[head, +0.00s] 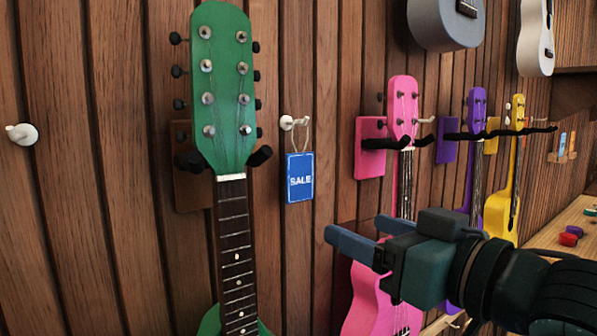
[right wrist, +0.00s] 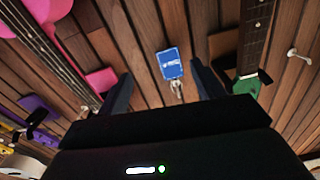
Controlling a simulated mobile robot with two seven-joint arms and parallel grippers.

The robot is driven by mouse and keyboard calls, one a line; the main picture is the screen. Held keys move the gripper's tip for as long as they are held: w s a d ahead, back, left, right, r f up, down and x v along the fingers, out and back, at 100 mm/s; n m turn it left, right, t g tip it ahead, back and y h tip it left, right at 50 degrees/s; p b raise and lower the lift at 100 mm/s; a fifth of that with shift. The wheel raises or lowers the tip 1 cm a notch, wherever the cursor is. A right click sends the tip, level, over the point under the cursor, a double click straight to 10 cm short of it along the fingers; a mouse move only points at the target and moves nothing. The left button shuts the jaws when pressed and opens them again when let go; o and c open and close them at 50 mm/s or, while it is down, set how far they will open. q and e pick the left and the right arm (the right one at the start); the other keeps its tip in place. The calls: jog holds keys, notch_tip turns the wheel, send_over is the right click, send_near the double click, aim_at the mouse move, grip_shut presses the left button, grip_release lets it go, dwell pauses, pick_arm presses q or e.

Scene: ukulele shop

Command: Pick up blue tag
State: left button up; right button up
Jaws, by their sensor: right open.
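In the right wrist view the blue tag (right wrist: 169,64) shows upside down beyond and between the two open fingers (right wrist: 160,88). My left gripper is not in view.
A green ukulele (head: 236,215) hangs left of the tag. Pink (head: 402,112), purple (head: 476,105) and yellow (head: 514,170) ukuleles hang to the right. Black hanger arms stick out from the wall. Another white peg (head: 22,134) is at far left. A wooden counter (head: 560,232) stands at right.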

notch_tip(320, 180, up, 6)
jog(key=s, duration=0.2)
jog(key=p, duration=0.8)
send_near(301, 166)
jog(key=x, duration=0.3)
jog(key=shift+w+a+n+t+p, duration=0.3)
jog(key=shift+w+a+p, duration=0.05)
jog(key=shift+w, duration=0.1)
jog(key=p+x, duration=0.1)
jog(key=x, duration=0.2)
jog(key=shift+w+a, duration=0.25)
jog(key=shift+a, duration=0.05)
jog(key=shift+w+a+f, duration=0.1)
jog(key=shift+w+a, duration=0.15)
jog(key=shift+w, duration=0.1)
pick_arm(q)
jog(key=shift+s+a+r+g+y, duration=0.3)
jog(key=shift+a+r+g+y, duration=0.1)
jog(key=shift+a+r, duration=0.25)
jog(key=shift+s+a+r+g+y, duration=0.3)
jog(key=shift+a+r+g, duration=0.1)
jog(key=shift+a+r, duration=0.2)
pick_arm(e)
jog(key=c, duration=1)
